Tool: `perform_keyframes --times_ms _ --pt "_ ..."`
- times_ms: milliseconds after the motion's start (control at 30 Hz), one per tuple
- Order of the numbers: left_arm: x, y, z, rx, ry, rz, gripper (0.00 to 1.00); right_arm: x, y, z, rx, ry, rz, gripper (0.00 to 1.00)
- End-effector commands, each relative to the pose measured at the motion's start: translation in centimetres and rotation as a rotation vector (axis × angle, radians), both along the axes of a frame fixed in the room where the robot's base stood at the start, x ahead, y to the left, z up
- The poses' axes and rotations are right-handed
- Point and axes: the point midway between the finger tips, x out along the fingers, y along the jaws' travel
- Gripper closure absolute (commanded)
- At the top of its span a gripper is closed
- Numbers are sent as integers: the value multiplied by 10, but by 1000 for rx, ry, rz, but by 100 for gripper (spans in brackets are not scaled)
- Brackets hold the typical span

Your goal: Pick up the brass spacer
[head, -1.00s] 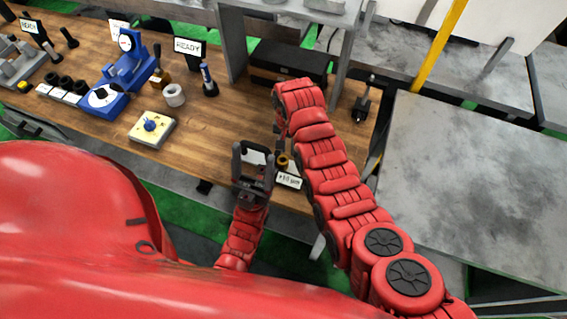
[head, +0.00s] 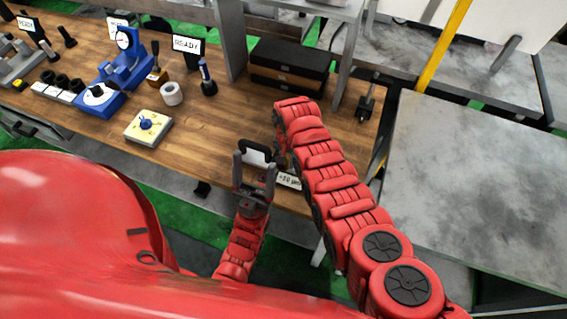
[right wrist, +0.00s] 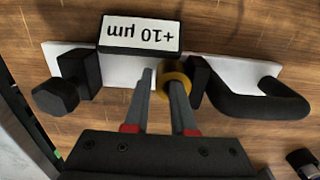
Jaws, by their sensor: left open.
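The brass spacer (right wrist: 175,78) is a small gold ring in the right wrist view, against the white plate beside a black block. In the head view I cannot make it out. My right gripper (right wrist: 162,78) has its two grey fingers apart, with a gap between them. Its right finger overlaps the spacer in the picture; the left finger is clear of it. Whether the finger touches the ring I cannot tell. In the head view this gripper is mostly hidden by its own arm. My left gripper (head: 255,166) is open at the bench's front edge.
A "+10 µm" label (right wrist: 139,34) stands on the white plate (right wrist: 137,70); a black knob (right wrist: 54,97) and a black handle (right wrist: 262,104) flank it. On the bench are a yellow-white box (head: 148,127), a white ring (head: 171,94) and a blue gauge stand (head: 128,66). Bare wood lies between.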

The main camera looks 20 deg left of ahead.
Motion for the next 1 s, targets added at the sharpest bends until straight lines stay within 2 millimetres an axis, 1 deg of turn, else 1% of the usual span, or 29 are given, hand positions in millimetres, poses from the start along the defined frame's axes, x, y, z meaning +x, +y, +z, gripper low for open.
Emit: perform_keyframes --times_ms 33,100,1000 --pt "0 0 0 0 0 0 31 0 0 0 0 0 0 88" --pt "0 0 0 0 0 0 31 0 0 0 0 0 0 100" --pt "0 0 0 0 0 0 31 0 0 0 -1 0 0 100"
